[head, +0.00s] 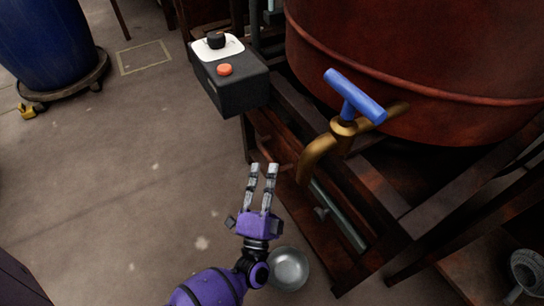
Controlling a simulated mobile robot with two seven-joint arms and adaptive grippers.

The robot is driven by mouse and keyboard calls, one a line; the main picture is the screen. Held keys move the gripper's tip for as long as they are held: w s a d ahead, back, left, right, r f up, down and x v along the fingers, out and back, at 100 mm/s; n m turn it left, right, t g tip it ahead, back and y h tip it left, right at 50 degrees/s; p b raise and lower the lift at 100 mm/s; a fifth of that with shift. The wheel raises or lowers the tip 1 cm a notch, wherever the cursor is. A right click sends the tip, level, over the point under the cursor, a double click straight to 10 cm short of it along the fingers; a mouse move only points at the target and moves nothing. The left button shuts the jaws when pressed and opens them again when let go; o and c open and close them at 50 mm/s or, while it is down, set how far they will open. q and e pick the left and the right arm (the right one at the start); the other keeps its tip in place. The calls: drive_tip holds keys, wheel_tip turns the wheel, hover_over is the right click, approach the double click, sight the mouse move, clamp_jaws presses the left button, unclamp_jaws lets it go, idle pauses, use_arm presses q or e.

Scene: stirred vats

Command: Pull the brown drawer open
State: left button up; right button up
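The brown drawer (292,208) appears to be the dark reddish-brown front low in the wooden stand under the vat. A grey bar (338,216) lies along the stand just right of it; I cannot tell whether it is the drawer's handle. My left gripper (263,168) is open and empty, its two fingers apart and pointing up the picture. In the picture it is just left of the brown front; I see no clear contact. Whether the drawer stands open at all is hard to tell. My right gripper is out of view.
A rusty red vat (420,70) carries a brass tap (318,158) with a blue handle (355,95) above the stand. A dark control box (232,88) with an orange button is above my gripper. A metal bowl (289,270) is beside my wrist. A blue barrel (45,45) stands upper left; the left floor is clear.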

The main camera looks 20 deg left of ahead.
sight(270, 157)
use_arm(q)
drive_tip(key=b+x, duration=0.1)
drive_tip(key=x, duration=0.3)
drive_tip(key=shift+w+a+r, duration=0.1)
drive_tip(key=shift+w, duration=0.3)
drive_tip(key=shift+c, duration=0.3)
clamp_jaws()
